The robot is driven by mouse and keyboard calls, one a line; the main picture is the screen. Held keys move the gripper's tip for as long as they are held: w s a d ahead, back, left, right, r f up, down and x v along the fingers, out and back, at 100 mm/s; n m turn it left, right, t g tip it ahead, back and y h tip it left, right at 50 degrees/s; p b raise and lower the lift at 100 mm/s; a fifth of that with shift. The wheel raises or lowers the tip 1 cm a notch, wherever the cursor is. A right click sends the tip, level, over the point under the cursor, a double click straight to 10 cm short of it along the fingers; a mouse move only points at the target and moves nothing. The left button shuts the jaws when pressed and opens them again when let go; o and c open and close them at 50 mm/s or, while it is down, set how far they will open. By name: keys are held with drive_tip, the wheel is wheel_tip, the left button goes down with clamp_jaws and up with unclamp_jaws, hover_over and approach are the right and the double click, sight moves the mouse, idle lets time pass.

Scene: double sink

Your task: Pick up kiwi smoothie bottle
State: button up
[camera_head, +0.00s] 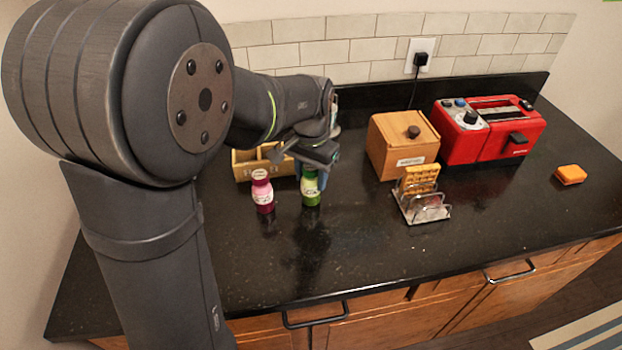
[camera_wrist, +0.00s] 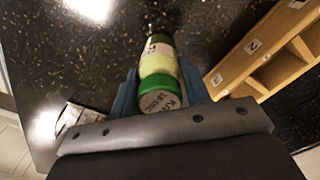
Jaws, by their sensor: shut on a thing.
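The kiwi smoothie bottle (camera_head: 310,188) is a small bottle with a green lower part and a pale label, upright on the dark counter. In the wrist view the bottle (camera_wrist: 159,70) shows its pale green body and a green cap with "KIWI" lettering. My gripper (camera_head: 312,170) comes down over the bottle from behind. In the wrist view its blue fingers lie on both sides of the cap, shut on the bottle. The fingertips are partly hidden behind the cap. I cannot tell whether the bottle touches the counter.
A pink bottle (camera_head: 262,190) stands close to the left. A wooden divided box (camera_head: 243,168) is behind. The front counter is clear.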

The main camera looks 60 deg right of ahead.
drive_tip(key=r, duration=0.2)
drive_tip(key=s+r, duration=0.1)
drive_tip(key=r, duration=0.1)
drive_tip(key=s+a+r, duration=0.2)
drive_tip(key=s+r, duration=0.4)
drive_tip(key=s, duration=0.4)
drive_tip(key=shift+s+a, duration=0.2)
